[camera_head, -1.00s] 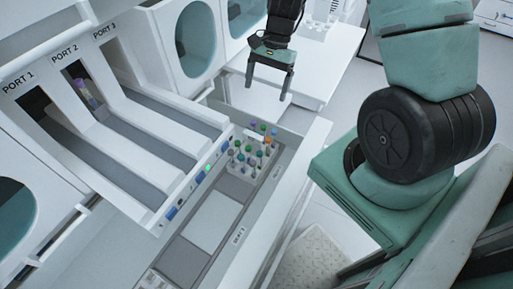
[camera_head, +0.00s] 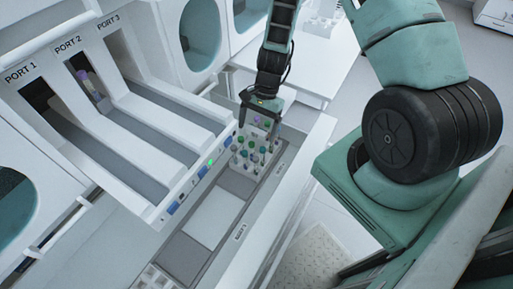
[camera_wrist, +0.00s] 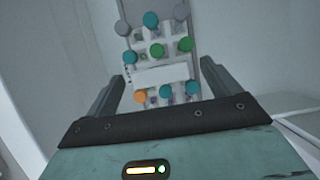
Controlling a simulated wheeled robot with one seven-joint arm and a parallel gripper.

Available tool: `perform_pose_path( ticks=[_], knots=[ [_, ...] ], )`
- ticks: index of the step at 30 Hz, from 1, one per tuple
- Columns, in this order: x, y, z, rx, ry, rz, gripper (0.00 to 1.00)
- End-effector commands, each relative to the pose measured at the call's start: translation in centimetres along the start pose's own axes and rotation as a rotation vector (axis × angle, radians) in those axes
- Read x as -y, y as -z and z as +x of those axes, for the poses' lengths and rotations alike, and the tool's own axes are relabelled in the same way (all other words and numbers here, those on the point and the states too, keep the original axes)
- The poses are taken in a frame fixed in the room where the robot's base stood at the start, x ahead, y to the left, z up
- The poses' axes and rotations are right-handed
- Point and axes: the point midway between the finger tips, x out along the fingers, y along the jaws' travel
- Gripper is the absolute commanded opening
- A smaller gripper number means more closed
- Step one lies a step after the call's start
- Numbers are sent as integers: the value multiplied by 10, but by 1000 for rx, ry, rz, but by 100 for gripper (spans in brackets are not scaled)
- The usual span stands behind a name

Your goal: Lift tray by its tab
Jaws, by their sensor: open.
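The tray (camera_head: 238,172) is a pale rack holding several tubes with teal, green, grey, purple and orange caps. It sits in the bench channel right of the ports. My gripper (camera_head: 259,122) is over the far end of the tray in the head view, pointing down. In the wrist view, my gripper (camera_wrist: 160,82) is open, one finger on each side of the near end of the tray. A blank white strip (camera_wrist: 160,74) on the tray lies between the fingers, which may be the tab. I cannot tell whether the fingers touch anything.
Three labelled port lanes (camera_head: 150,140) lie left of the tray, with a purple-capped tube (camera_head: 84,77) in port 2. The channel has raised side walls (camera_head: 290,180). A flat pale panel (camera_head: 213,215) nearer the viewer is empty. A white table (camera_head: 310,70) stands behind.

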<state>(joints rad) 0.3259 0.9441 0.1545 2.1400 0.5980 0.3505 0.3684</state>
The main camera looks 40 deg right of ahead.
Motion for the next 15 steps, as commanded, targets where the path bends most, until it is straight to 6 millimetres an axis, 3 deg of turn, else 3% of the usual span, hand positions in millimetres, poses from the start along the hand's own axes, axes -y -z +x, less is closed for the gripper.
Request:
perform_pose_path(
  ticks=[4, 11, 12, 15],
  knots=[
    [-1, 0, 16, 1, -1, 2, 89],
    [0, 0, 17, -1, 1, 2, 89],
    [0, 0, 17, -1, 1, 2, 86],
    [0, 0, 17, -1, 1, 1, 58]
  ],
)
